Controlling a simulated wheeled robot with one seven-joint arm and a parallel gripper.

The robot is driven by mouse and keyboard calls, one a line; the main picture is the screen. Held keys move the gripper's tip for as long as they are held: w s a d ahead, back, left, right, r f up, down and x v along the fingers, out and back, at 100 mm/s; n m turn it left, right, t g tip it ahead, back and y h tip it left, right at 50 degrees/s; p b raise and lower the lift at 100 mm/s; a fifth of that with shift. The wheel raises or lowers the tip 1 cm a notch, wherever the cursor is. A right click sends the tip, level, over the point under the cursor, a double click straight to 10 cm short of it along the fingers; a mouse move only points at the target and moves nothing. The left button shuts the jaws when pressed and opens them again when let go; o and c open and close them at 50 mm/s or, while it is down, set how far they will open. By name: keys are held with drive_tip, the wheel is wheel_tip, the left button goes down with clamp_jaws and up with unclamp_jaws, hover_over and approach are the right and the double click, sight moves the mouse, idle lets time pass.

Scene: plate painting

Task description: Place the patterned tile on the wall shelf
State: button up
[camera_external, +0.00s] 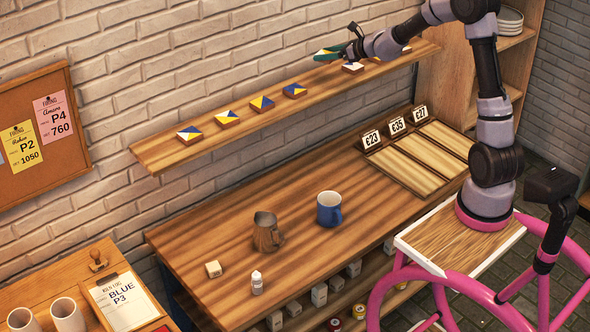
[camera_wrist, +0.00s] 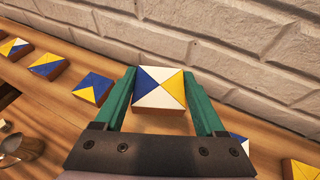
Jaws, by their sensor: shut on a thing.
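My gripper (camera_wrist: 161,88) is shut on a patterned tile (camera_wrist: 160,80) with white, blue and yellow triangles. In the wrist view the tile lies between the two green fingers, its face towards the camera. It looks larger than its neighbours, so it seems held above the wall shelf (camera_wrist: 60,110). In the external view my gripper (camera_external: 330,52) is over the wall shelf (camera_external: 160,154), past the four-tile row's right end; the fingers largely hide the held tile there. I cannot tell the exact gap to the shelf.
Other patterned tiles stand on the shelf: the nearest left one (camera_wrist: 93,88) and the nearest right one (camera_wrist: 240,143) flank my gripper. The brick wall (camera_wrist: 240,45) is close behind. A blue mug (camera_external: 329,209) and a brown jug (camera_external: 267,232) stand on the workbench below.

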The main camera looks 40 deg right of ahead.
sight(325, 81)
wheel_tip(325, 81, down, 8)
drive_tip(key=shift+f, duration=0.1)
idle(0.4)
